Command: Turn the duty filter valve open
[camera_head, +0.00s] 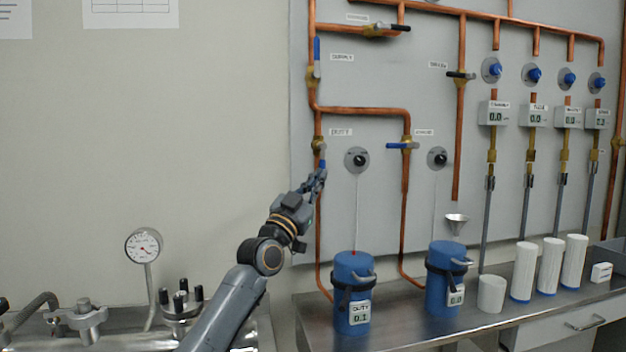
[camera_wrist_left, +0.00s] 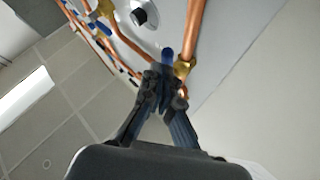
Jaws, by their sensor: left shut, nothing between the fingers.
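The duty valve (camera_head: 318,145) is a brass body on a vertical copper pipe, left of the DUTY label (camera_head: 340,132). Its blue handle (camera_head: 323,158) points down, roughly along the pipe. My left gripper (camera_head: 318,178) is at the handle's lower end, its fingers shut with nothing between them. In the left wrist view, the closed fingers (camera_wrist_left: 163,76) are close to the blue handle tip (camera_wrist_left: 168,55), beside the brass valve body (camera_wrist_left: 184,67). I cannot tell if they touch the handle. The fingers partly hide it. My right gripper is not in view.
To the right, another valve has a sideways blue handle (camera_head: 402,146). A round black knob (camera_head: 357,160) is nearby on the panel. Below are a blue DUTY canister (camera_head: 352,275) and a second canister (camera_head: 440,285) on the steel bench.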

